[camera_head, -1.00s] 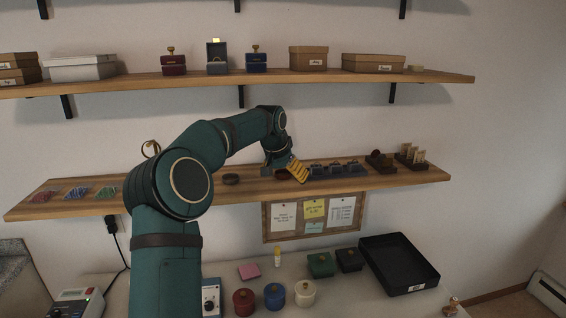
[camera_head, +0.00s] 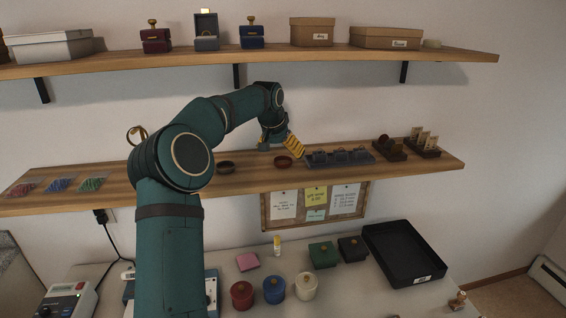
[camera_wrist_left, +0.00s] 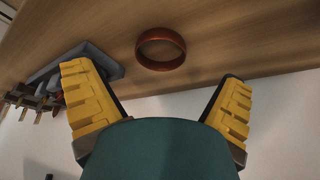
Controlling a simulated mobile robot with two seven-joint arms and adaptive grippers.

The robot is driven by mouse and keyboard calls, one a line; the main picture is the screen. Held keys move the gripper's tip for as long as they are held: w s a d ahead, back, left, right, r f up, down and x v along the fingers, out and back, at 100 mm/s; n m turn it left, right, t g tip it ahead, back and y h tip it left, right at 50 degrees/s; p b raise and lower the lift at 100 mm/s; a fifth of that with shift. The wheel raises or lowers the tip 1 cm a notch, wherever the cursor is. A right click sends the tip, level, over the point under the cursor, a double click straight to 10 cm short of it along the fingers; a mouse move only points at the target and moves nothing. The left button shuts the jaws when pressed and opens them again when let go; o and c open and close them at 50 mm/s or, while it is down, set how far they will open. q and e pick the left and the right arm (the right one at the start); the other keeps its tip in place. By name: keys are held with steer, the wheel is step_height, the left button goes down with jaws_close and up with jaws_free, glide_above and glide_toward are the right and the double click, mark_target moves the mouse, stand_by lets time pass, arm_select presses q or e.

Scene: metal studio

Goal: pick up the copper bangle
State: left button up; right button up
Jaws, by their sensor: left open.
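The copper bangle (camera_head: 283,162) is a reddish-brown ring lying flat on the middle wooden shelf, just below my left gripper (camera_head: 280,146) in the head view. In the left wrist view the bangle (camera_wrist_left: 161,64) shows whole, ahead of and between the two yellow-padded fingers of my left gripper (camera_wrist_left: 155,74). The fingers are wide apart, with nothing between them, and appear clear of the bangle. My right gripper is not in view.
A dark ring (camera_head: 225,168) lies left of the bangle. Wooden holders (camera_head: 422,146) stand further right. The upper shelf (camera_head: 270,59) with boxes runs above. Bare shelf lies between the two rings.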

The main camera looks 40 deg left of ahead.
mark_target(283, 157)
arm_select(q)
steer(key=x, duration=0.3)
steer(key=shift+w+f, duration=0.25)
steer(key=shift+f, duration=0.05)
steer(key=c, duration=1.2)
steer(key=shift+c, duration=0.2)
steer(key=shift+s+r, duration=0.1)
steer(key=shift+r, duration=0.1)
